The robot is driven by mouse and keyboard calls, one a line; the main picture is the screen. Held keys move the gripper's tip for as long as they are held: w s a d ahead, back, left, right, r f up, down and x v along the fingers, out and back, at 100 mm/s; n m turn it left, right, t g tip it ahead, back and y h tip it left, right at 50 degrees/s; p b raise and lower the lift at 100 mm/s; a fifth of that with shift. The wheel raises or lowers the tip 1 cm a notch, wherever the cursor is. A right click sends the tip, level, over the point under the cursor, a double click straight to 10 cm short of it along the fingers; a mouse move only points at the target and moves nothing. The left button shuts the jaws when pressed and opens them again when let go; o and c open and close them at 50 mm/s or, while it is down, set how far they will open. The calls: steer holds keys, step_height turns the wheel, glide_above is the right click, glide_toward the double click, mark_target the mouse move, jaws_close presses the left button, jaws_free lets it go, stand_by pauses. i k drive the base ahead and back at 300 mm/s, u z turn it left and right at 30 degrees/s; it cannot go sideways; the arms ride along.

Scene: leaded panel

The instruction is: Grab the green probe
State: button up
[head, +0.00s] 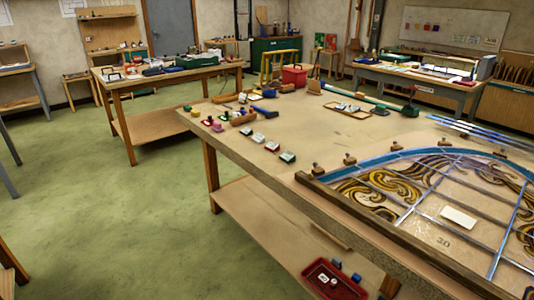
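I cannot tell for sure which thing is the green probe. A small green piece (187,108) stands at the far left corner of the big wooden workbench (240,160), in a group with a yellow piece (195,113) and pink ones (216,127). They are too small to make out their shape. A green-edged white block (287,157) ends a row of similar small blocks on the bench's left edge. A larger dark green thing (410,110) lies at the end of a long green bar at the back of the bench. My gripper is not in view.
A leaded glass panel (430,200) covers the bench's right part, behind a wooden batten (380,237). A red tray (335,282) sits on the lower shelf. A red toolbox (294,76) stands at the back. The green floor (100,210) left of the bench is clear.

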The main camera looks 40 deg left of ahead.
mark_target(288, 158)
steer(key=z, duration=0.75)
steer(key=k, duration=0.15)
steer(key=u, duration=2.55)
steer(key=k, duration=0.9)
steer(key=z, duration=0.2)
steer(key=i, duration=0.75)
